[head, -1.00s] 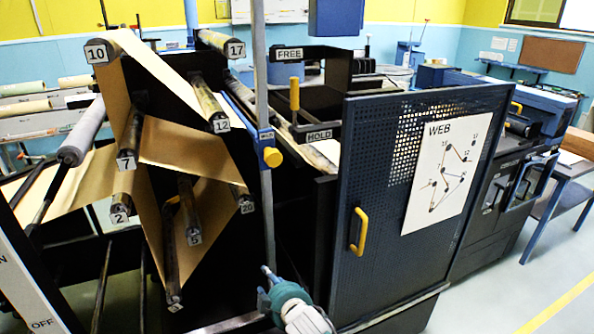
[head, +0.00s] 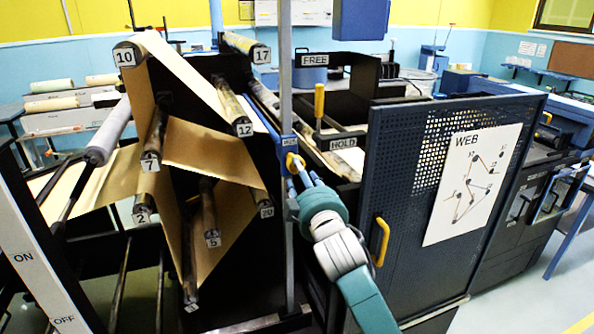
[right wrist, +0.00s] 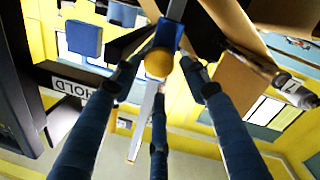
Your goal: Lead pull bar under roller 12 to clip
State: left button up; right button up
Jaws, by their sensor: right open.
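Roller 12 (head: 238,112) has tan kraft paper (head: 182,75) running down toward it from roller 10 (head: 134,54). A blue block (head: 288,143) with a round yellow knob (head: 294,161) sits on an upright grey post (head: 286,80) right of the rollers. My right gripper (head: 297,168) is open just below the knob. In the right wrist view its fingers (right wrist: 160,75) spread around the yellow knob (right wrist: 157,64); contact cannot be told. I cannot pick out the pull bar or the clip for certain. My left gripper is not in view.
Rollers 7 (head: 151,148), 2 (head: 145,198), 5 (head: 210,218) and 17 (head: 250,50) stick out nearby. A yellow-handled lever (head: 319,100) stands between FREE and HOLD plates. A dark perforated door (head: 400,170) with a WEB diagram (head: 473,182) stands close on the right.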

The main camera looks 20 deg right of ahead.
jog(key=w+b, duration=0.1)
jog(key=w, duration=0.2)
jog(key=w+b, duration=0.1)
jog(key=w, duration=0.2)
jog(key=shift+w+d, duration=0.2)
jog(key=shift+w, duration=0.15)
jog(key=shift+c, duration=0.2)
